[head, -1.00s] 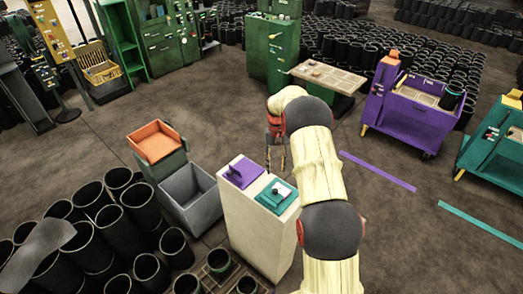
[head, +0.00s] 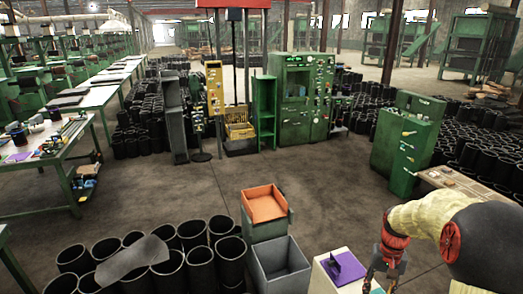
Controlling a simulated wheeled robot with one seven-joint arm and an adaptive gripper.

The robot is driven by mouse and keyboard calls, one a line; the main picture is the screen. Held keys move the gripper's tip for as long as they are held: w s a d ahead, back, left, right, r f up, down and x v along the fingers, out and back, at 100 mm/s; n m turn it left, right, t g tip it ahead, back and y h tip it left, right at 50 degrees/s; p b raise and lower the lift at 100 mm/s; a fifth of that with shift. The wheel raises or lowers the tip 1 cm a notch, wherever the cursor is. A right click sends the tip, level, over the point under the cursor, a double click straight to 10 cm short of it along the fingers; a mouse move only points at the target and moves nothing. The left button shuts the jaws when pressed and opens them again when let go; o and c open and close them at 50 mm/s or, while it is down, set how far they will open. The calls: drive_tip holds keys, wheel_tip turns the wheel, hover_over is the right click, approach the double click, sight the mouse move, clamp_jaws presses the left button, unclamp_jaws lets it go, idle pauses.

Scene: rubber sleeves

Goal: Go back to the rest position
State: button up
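My gripper (head: 381,283) hangs fingers down at the lower right of the head view, at the end of my cream-sleeved arm. Its two fingers stand apart and nothing shows between them. It is beside the purple block (head: 346,266) on the white stand (head: 324,281), just right of it in the picture. The right part of the stand is hidden by my gripper or cut off by the frame.
A grey open bin (head: 280,266) and an orange tray (head: 264,205) stand left of the stand. Black rubber sleeves (head: 190,236) crowd the lower left. Green cabinets (head: 408,140) stand behind. The middle floor is clear.

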drive_tip(key=s+a+r+n+t+b, duration=0.2)
drive_tip(key=s+a+r+t+b, duration=0.1)
drive_tip(key=s+a+b, duration=0.3)
drive_tip(key=s+a+r+n+t+b, duration=0.1)
drive_tip(key=s+a+r+t+b, duration=0.2)
drive_tip(key=s+a+b, duration=0.4)
drive_tip(key=s+a+t, duration=0.1)
drive_tip(key=s+a, duration=0.2)
drive_tip(key=s, duration=0.5)
drive_tip(key=shift+s+a+r+n+h, duration=0.25)
drive_tip(key=shift+s+r+n+h, duration=0.05)
drive_tip(key=shift+n, duration=0.1)
drive_tip(key=shift+c, duration=1)
